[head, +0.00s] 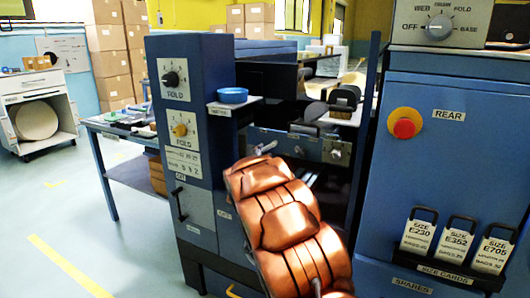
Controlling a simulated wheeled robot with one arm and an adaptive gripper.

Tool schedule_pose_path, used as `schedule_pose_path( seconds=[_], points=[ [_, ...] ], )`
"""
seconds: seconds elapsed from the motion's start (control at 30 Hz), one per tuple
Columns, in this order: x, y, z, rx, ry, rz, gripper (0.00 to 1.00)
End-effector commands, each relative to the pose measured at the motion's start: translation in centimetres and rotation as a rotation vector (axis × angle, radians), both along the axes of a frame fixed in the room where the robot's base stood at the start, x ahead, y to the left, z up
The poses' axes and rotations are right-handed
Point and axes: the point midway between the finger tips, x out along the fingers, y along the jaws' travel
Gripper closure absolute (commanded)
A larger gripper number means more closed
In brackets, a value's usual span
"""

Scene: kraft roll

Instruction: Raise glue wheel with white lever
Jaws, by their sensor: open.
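My copper-coloured arm (280,225) rises from the bottom middle in front of the blue machine. My gripper is not visible; the arm's far end leads into the machine's opening. A small pale grey rod-like piece (265,148) shows just above the arm's top; I cannot tell whether it is the white lever. Dark round wheel-like parts (343,101) sit in the opening, right of the arm; I cannot tell which is the glue wheel. A grey bar with knobs (300,145) runs below them. The area behind the arm is hidden.
The left blue column has a black knob (171,79), a yellow knob (180,130) and a blue round dish (232,95) on a ledge. The right panel has a red stop button (404,123) and size cards (417,236). Floor at left is clear.

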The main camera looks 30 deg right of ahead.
Motion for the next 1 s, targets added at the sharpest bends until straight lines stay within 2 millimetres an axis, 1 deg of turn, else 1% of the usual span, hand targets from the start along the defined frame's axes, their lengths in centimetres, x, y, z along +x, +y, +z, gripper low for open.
schedule_pose_path(
  seconds=[0.1, 0.33, 0.5, 0.8, 1.0],
  points=[
    [1.1, -0.9, -0.2, 0.000, 0.000, 0.001, 0.58],
    [2.4, -1.9, 0.0, 0.001, -0.001, 0.001, 0.58],
    [2.8, -2.2, 0.0, -0.001, 0.001, 0.002, 0.58],
    [2.9, -2.3, 0.0, 0.000, 0.002, 0.002, 0.58],
    [2.9, -2.3, -0.1, 0.000, 0.002, 0.002, 0.78]
  ],
)
